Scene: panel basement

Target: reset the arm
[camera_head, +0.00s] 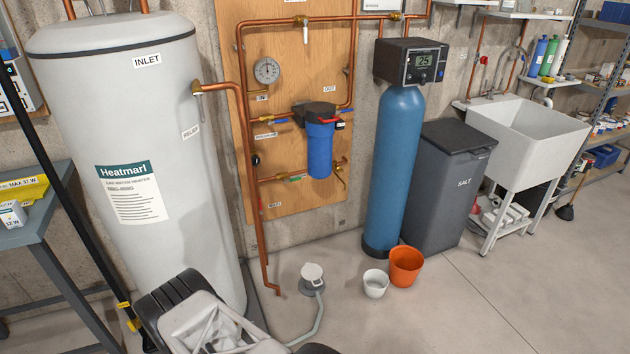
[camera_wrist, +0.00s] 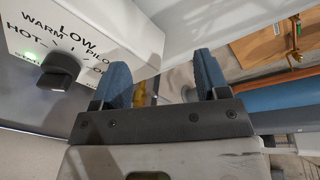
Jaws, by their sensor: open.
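My gripper (camera_wrist: 160,78) shows in the wrist view with its two blue-padded fingers spread apart and nothing between them. A white control box (camera_wrist: 105,28) marked LOW, WARM, HOT and PILOT is at the upper left there, close beside the left finger. I cannot tell whether they touch. Its black knob (camera_wrist: 60,71) is left of the fingers, clear of them, with a small green light near it. In the head view my arm shows at the bottom left, in front of the grey Heatmarl water heater (camera_head: 150,150); the fingers are not visible there.
A black-and-yellow pole leans left of the heater, near a metal table (camera_head: 40,225). Copper pipes and a blue filter (camera_head: 320,150) are on a wooden panel. A blue tank (camera_head: 395,170), salt bin (camera_head: 445,195), orange bucket (camera_head: 405,267) and white bucket (camera_head: 375,284) stand right. Floor at lower right is clear.

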